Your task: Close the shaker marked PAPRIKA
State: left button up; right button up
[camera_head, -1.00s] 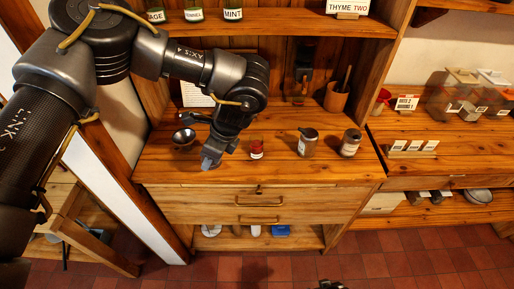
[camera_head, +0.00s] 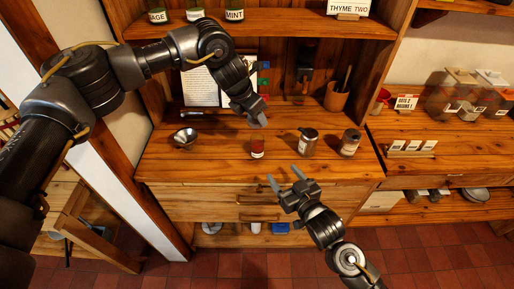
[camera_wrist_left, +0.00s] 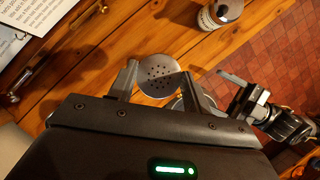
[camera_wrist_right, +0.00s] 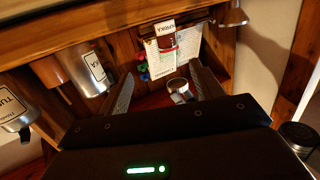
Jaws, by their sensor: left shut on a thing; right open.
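The lid also shows in the right wrist view (camera_wrist_right: 180,88), apart from the jar. My right gripper (camera_head: 284,180) is open and empty, in front of the jar near the counter's front edge.
Two metal-topped shakers (camera_head: 308,142) (camera_head: 350,143) stand to the right of the jar. A metal bowl (camera_head: 184,138) sits at the left. White sheets (camera_head: 200,86) stand at the back. The counter between bowl and jar is clear.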

aim_at(261, 144)
jog(key=shift+w+a+r+n+t+y, duration=0.4)
jog(key=shift+w+a+r+y, duration=0.3)
jog(key=shift+r+y, duration=0.1)
pick_arm(q)
jog(key=shift+s, duration=0.1)
pick_arm(e)
jog(key=x, duration=1.2)
jog(key=shift+f, duration=0.15)
grip_shut()
pick_arm(q)
jog(key=shift+d+f, duration=0.15)
jog(key=shift+f, duration=2.25)
jog(key=shift+f, duration=0.9)
jog(key=shift+f, duration=0.15)
